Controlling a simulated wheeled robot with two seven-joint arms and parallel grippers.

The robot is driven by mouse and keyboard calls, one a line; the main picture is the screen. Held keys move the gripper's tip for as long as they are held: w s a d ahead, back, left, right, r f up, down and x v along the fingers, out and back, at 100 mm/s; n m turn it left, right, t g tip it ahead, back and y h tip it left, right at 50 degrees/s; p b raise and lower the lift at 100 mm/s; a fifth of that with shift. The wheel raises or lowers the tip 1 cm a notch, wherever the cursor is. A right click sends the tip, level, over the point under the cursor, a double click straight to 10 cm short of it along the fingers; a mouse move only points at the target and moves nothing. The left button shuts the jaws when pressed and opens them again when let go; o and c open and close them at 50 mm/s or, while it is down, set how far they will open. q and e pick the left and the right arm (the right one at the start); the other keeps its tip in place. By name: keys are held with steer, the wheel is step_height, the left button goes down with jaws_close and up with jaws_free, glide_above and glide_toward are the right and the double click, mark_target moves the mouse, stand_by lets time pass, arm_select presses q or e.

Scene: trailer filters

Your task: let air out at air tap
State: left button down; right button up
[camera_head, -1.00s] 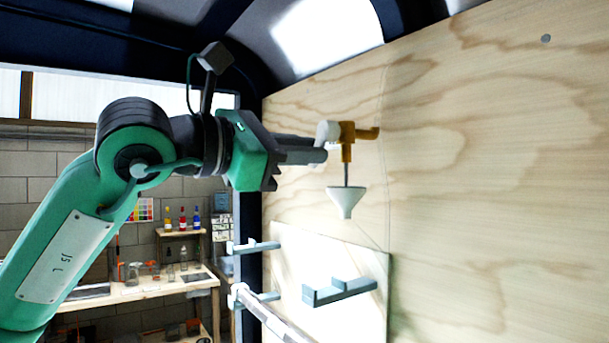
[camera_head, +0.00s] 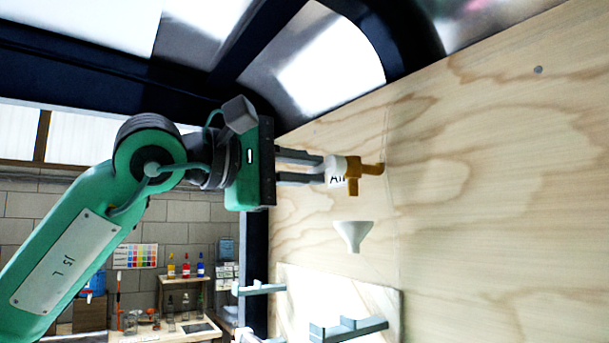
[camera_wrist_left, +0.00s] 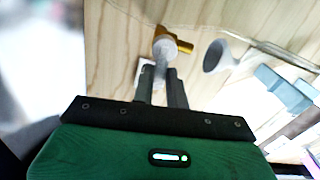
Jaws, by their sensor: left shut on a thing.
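The air tap is a brass fitting (camera_head: 370,170) on the plywood wall, with a white handle (camera_head: 337,168) that bears a partly visible label starting "Ai". My left gripper (camera_head: 322,169) comes in level from the left and is shut on the white handle, one finger above the other. In the left wrist view the fingers (camera_wrist_left: 162,85) reach up to the pale handle (camera_wrist_left: 164,46), with the brass fitting (camera_wrist_left: 184,46) beside it. A white funnel (camera_head: 353,235) sits below the tap's spout, apart from it; no stream shows between them. My right gripper is out of view.
Grey-blue brackets (camera_head: 348,329) stick out from a pale panel (camera_head: 385,303) below the funnel. A dark frame with bright panes runs overhead. A workbench with bottles (camera_head: 186,270) stands in the left background. The plywood (camera_head: 490,200) right of the tap is bare.

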arm_select(q)
steer(key=shift+r+m, duration=0.15)
steer(key=shift+m, duration=0.45)
steer(key=c, duration=1.4)
jaws_free()
